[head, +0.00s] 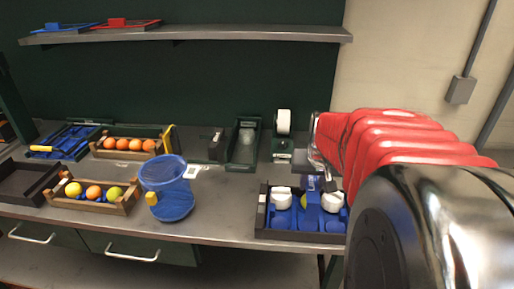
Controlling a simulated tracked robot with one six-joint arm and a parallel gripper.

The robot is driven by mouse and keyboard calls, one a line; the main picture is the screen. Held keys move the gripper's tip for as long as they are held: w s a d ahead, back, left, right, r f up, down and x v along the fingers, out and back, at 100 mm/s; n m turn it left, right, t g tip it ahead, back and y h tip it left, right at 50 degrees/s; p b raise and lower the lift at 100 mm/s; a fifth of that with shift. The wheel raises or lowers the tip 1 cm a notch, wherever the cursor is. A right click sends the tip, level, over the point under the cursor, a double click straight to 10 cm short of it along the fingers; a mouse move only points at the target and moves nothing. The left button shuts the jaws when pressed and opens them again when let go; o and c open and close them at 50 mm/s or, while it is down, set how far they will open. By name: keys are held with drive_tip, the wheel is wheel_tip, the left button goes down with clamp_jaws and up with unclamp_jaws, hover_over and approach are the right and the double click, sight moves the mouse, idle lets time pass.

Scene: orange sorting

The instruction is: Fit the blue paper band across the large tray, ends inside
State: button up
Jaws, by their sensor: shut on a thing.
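The large tray (300,238) is dark, with a blue insert, and sits at the right of the bench. The blue paper band (313,204) shows as an upright blue strip over the middle of the tray, between two white-topped things. My gripper (321,176) is above the tray's far side, shut on the band's upper part. The band's lower end reaches down to the tray; whether its ends are inside the walls I cannot tell. The far end is hidden behind the band and gripper. Something yellow-green shows beside the band.
A blue basket (166,178) stands left of the tray with clear bench between. Fruit crates (92,200) and a dark empty tray (22,182) lie farther left. A dark dispenser (243,146) and a device with a white roll (283,124) stand behind. A shelf (200,35) runs above.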

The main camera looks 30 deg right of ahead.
drive_tip(key=shift+f, duration=3)
drive_tip(key=shift+f, duration=0.3)
drive_tip(key=o, duration=1.1)
drive_tip(key=o, duration=0.4)
drive_tip(key=shift+w+r, duration=0.1)
drive_tip(key=shift+r, duration=0.1)
drive_tip(key=shift+r, duration=3.85)
